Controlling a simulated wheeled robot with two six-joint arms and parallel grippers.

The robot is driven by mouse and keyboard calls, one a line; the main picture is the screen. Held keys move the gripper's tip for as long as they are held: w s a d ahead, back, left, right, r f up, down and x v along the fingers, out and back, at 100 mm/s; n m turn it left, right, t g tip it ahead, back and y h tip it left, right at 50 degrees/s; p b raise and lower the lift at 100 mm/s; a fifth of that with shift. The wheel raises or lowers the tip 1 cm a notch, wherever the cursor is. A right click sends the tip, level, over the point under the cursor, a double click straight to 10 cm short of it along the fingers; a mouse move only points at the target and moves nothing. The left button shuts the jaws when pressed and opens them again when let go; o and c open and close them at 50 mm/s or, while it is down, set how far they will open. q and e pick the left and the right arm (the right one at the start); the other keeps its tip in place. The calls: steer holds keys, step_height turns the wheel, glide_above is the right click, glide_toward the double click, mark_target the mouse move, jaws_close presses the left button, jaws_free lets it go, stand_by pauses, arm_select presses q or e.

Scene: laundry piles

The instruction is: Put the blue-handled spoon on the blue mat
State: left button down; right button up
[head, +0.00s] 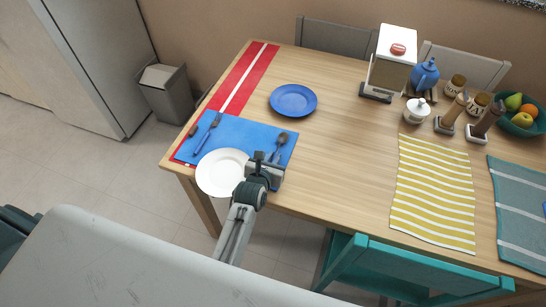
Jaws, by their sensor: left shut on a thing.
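The blue mat (245,133) lies at the left end of the wooden table, partly over a red runner. A spoon (282,139) with a dark bowl is at the mat's right side, its handle running down into my left gripper (269,162). I take it to be the blue-handled spoon; its handle colour is hard to tell against the mat. My left gripper is shut on it, over the mat's front right edge. Whether the spoon touches the mat cannot be told. My right gripper is not in view.
A white plate (221,172) overlaps the mat's front edge, close left of my gripper. A blue fork (207,134) lies on the mat's left. A blue plate (293,100) stands behind. A yellow striped mat (434,195) lies right. The table's middle is clear. A teal chair (400,270) stands in front.

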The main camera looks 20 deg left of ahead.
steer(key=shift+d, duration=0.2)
arm_select(q)
steer(key=c, duration=1.4)
jaws_free()
steer(key=shift+f, duration=0.1)
steer(key=shift+c, duration=0.2)
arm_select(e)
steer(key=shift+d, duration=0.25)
